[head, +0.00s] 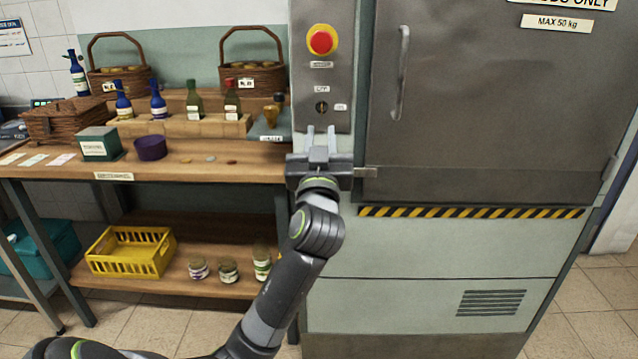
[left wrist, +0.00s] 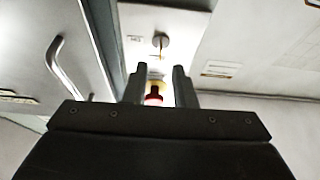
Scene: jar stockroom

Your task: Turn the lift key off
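The lift key switch (head: 321,107) is a small round fitting on the grey control panel (head: 312,76), with an OFF label above it and an ON label to its right. It also shows in the left wrist view (left wrist: 160,42), beyond the fingertips. Which way the key points is too small to tell. My left gripper (head: 321,130) is just below the switch in the head view, its two fingers pointing up. In the left wrist view the fingers (left wrist: 160,72) are apart with nothing held between them. My right gripper is not in view.
A red stop button (head: 322,40) sits above the switch. The lift door (head: 480,110) with its vertical handle (head: 401,75) is to the right. A wooden bench (head: 200,165) with bottles, baskets and a purple bowl (head: 150,148) stands to the left.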

